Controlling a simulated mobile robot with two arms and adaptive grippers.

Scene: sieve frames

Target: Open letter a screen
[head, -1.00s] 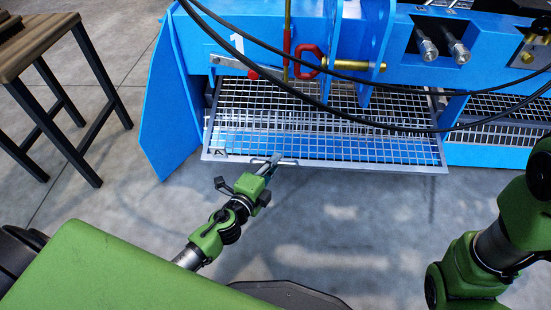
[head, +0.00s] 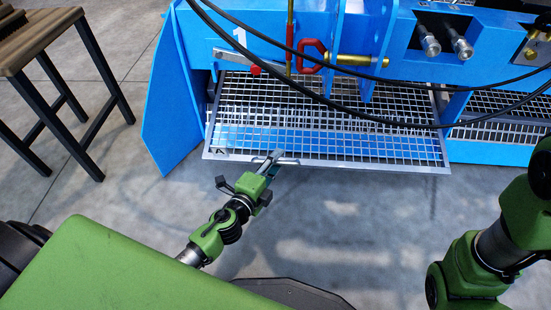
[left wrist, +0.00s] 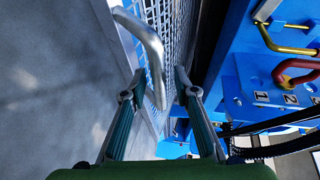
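A steel mesh screen (head: 330,166) in a metal frame sticks out from under the blue machine, partly drawn out. The screen's bent metal handle (head: 287,161) is on the front edge and shows large in the left wrist view (left wrist: 148,42). My left gripper (head: 274,159) is at this handle. In the left wrist view its two fingers (left wrist: 160,80) stand apart, with the handle between them and a gap visible on both sides. The right gripper is out of view; only my right arm shows.
The blue machine (head: 185,90) has a side plate, black cables (head: 300,88) and a red handle (head: 311,56) above the screen. More mesh (head: 500,132) lies to the right. A wooden stool (head: 40,40) stands at left. The concrete floor (head: 340,230) before the screen is clear.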

